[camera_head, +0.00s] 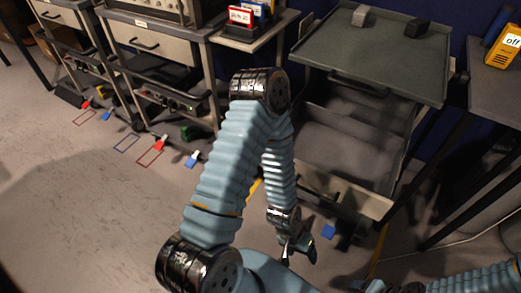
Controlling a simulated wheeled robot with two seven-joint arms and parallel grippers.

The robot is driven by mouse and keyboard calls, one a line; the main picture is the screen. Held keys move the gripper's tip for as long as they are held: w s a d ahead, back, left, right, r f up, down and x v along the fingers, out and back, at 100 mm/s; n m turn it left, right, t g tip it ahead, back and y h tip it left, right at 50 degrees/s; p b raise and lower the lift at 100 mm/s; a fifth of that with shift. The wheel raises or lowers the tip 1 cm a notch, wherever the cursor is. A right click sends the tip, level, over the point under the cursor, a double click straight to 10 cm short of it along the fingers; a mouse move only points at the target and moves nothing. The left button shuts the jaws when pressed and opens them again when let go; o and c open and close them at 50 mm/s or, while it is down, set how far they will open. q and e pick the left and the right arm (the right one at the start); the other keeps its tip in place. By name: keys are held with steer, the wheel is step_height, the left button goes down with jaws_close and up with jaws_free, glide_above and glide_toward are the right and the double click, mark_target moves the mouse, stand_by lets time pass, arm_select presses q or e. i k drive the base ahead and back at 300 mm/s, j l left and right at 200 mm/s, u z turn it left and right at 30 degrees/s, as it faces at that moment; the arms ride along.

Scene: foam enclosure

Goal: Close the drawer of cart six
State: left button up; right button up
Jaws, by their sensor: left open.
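A grey cart with a tray top (375,45) stands right of centre. Below its top is a drawer (340,150), pulled out toward me, its empty grey inside showing. The drawer's pale front panel (372,203) is partly hidden behind my left arm. I cannot read a number on this cart. My left gripper (297,250) is open and empty, low in front of the drawer's front, pointing down; I see no contact with it. My right arm shows at the lower right edge, but its gripper is out of the picture.
Two carts with shut drawers (150,40) stand at the left. A side shelf (262,35) holds red and blue items. A table (490,85) with a yellow box (503,47) is at the right. Red and blue tags lie on the floor.

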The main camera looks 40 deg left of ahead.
mark_target(354, 164)
steer(key=j+u, duration=0.15)
steer(key=i+j+u, duration=0.1)
steer(key=j, duration=0.25)
steer(key=k+j, duration=0.2)
steer(key=j, duration=0.2)
steer(key=k+j, duration=0.2)
steer(key=j, duration=0.2)
steer(key=j+z, duration=0.05)
